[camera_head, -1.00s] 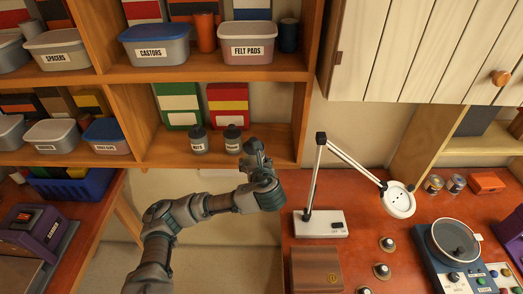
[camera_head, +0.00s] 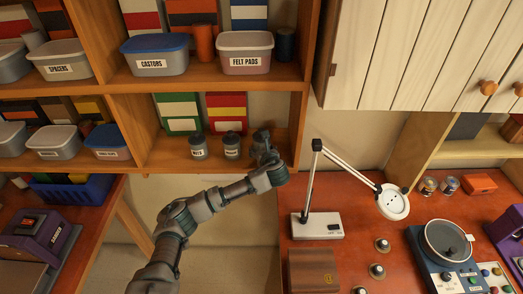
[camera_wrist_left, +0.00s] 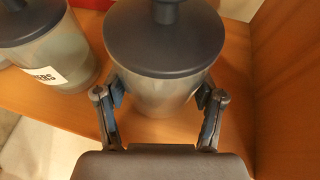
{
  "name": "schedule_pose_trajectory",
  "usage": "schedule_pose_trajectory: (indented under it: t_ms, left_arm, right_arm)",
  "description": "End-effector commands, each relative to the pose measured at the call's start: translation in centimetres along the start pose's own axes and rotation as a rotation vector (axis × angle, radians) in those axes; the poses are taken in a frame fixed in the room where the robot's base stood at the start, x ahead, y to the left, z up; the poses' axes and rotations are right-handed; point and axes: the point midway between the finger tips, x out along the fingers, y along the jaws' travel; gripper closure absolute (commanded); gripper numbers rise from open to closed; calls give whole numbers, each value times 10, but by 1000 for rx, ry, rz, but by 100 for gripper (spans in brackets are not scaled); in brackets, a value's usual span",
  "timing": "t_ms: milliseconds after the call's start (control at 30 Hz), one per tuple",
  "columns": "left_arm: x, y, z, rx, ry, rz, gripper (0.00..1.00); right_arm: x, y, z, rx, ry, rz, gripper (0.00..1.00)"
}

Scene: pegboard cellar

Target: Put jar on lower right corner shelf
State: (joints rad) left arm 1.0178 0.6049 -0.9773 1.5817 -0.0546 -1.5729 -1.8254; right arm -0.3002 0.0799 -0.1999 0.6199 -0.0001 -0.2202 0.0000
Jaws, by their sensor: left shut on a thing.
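The jar, a grey translucent one with a dark lid (camera_wrist_left: 165,35), stands between my left gripper's fingers (camera_wrist_left: 160,97) in the wrist view. In the head view my left gripper (camera_head: 263,153) is at the right end of the lower shelf (camera_head: 180,160), shut on this jar, which it mostly hides. The jar is close to the shelf's right side wall (camera_wrist_left: 285,80); I cannot tell whether its base touches the board. My right gripper is not in view.
Two similar labelled jars (camera_head: 198,147) (camera_head: 232,145) stand just left of the held one. Green and red binders (camera_head: 180,115) (camera_head: 228,112) stand behind them. A white lamp (camera_head: 318,222) stands on the workbench at right.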

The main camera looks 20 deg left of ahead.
Motion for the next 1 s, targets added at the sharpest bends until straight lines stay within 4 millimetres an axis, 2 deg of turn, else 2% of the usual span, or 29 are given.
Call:
schedule_pose_trajectory:
  t_ms: [367, 400, 467, 833, 1000]
  left_arm:
    - [4, 1, -8, -4, -4, -2, 94]
    - [4, 1, -10, -1, 0, 0, 22]
    - [4, 1, -10, -1, 0, 0, 7]
    - [4, 0, -9, -1, 0, -1, 7]
    - [-18, -1, -10, -3, -1, -5, 7]
  right_arm:
    - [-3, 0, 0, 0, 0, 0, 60]
    - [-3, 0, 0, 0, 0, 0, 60]
    - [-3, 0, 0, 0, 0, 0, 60]
    - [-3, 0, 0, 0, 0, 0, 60]
    - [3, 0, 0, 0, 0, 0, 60]
